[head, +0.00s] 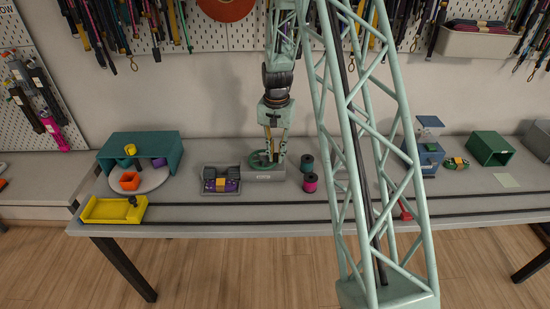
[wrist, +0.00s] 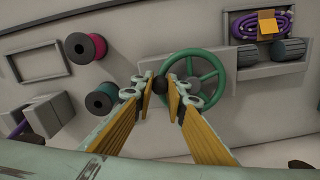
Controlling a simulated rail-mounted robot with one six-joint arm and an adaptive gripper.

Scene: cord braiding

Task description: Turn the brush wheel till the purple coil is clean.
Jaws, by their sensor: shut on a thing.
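The green spoked wheel (wrist: 212,68) sits on a grey base (head: 264,173) on the bench. My gripper (wrist: 161,86) points down at it and is shut on its dark knob (wrist: 161,84), at the wheel's rim. In the head view my gripper (head: 270,153) stands over the wheel (head: 256,160). The purple coil (wrist: 240,28) lies in a grey tray beside the wheel, with an orange block (wrist: 267,22) across it. Two dark ribbed rollers (wrist: 248,55) lie next to the coil. I cannot tell how clean the coil is.
A pink spool (head: 310,183) and a green spool (head: 307,162) stand just right of the wheel base. A teal box (head: 141,146) and a yellow tray (head: 102,209) are at the left. A blue box (head: 428,158) and a green box (head: 490,149) stand at the right.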

